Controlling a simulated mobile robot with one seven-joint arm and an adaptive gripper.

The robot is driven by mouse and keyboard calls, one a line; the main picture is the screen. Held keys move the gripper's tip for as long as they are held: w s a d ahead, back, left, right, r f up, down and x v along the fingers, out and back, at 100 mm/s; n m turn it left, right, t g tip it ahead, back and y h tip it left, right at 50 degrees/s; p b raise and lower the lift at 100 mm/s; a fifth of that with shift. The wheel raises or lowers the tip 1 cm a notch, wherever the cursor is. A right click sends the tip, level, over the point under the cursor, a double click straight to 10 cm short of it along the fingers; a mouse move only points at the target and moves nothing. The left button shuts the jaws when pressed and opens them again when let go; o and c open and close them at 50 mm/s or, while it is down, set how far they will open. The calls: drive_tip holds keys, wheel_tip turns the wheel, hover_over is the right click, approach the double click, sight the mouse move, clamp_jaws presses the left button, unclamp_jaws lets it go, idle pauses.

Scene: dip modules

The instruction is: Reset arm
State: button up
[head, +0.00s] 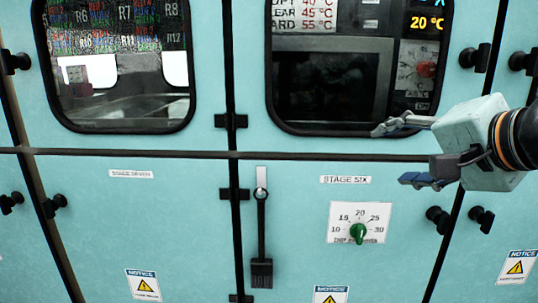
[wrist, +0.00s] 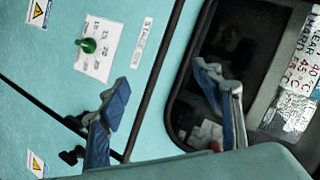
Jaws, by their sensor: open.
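My gripper (head: 408,155) is at the right of the head view, in front of the teal cabinet. Its two fingers are spread apart, and nothing is between them. In the wrist view my gripper (wrist: 165,105) also shows open and empty, with one finger over the cabinet panel and the other over the dark window. The green dial (head: 358,232) on its white scale plate (head: 345,212) is below and left of my gripper, apart from it. The dial also shows in the wrist view (wrist: 88,45).
Stage six has a dark window (head: 325,85) with a red knob (head: 427,69) and a 20 °C display (head: 427,22). A black brush-like tool (head: 261,235) hangs mid-panel. Black latches (head: 438,218) protrude at right. Another window (head: 118,65) is at left. Space before the lower panels looks clear.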

drive_tip(key=s+a+f+n+g+h, duration=0.1)
drive_tip(key=s+a+f+n+g, duration=0.2)
drive_tip(key=f, duration=0.5)
drive_tip(key=s+a+f+n+g+h, duration=0.1)
drive_tip(key=s+a+f+n+g, duration=0.2)
drive_tip(key=f, duration=0.5)
drive_tip(key=s+a+f+n+g, duration=0.1)
drive_tip(key=s+a+f+n, duration=0.35)
drive_tip(key=f, duration=0.25)
wheel_tip(320, 180, up, 29)
drive_tip(key=p, duration=3)
drive_tip(key=shift+s+d+r+h, duration=0.2)
drive_tip(key=shift+s+d+h, duration=0.05)
drive_tip(key=shift+s+h, duration=0.05)
drive_tip(key=shift+m, duration=0.25)
